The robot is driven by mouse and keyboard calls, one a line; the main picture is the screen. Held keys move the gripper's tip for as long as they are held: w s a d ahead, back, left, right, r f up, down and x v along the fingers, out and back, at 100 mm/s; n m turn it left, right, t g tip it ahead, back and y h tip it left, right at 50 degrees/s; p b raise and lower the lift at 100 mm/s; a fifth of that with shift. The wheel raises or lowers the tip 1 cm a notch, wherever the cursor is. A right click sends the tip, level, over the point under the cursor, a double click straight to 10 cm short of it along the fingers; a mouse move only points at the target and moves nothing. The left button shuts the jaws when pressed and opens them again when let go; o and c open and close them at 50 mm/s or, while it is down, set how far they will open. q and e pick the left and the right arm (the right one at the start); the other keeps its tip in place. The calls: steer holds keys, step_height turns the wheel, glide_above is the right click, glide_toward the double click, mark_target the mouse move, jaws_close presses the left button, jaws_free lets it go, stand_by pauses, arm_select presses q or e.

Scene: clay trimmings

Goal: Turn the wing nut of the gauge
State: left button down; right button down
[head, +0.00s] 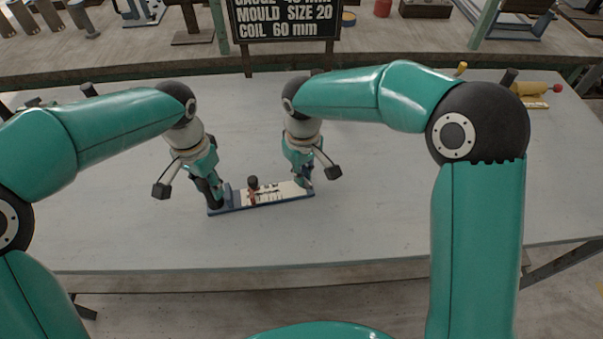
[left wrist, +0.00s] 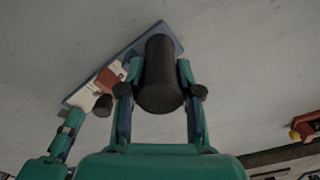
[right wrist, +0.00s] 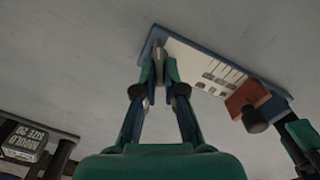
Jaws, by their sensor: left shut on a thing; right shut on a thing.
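The gauge is a long blue board (head: 262,205) with a white marked scale, lying flat on the table. A red-brown slider with a black knob (head: 253,183) sits partway along it. My left gripper (head: 213,195) is shut on a thick black cylindrical grip (left wrist: 160,75) at the gauge's left end. My right gripper (head: 304,180) is shut at the other end on a small grey metal piece (right wrist: 159,62), which looks like the wing nut. The fingers cover most of it, so its wings' angle cannot be told.
The pale table (head: 380,225) is clear around the gauge. A dark sign (head: 285,20) with white lettering stands behind it. A yellow tool (head: 532,98) with a red end lies at the far right. A bench with several items runs along the back.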

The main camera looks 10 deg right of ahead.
steer(key=shift+m, duration=1.3)
steer(key=c, duration=1.3)
jaws_free()
steer(key=shift+o, duration=0.2)
steer(key=shift+r, duration=0.1)
step_height(320, 180, up, 12)
steer(key=shift+w, duration=0.1)
arm_select(q)
steer(key=c, duration=0.7)
jaws_free()
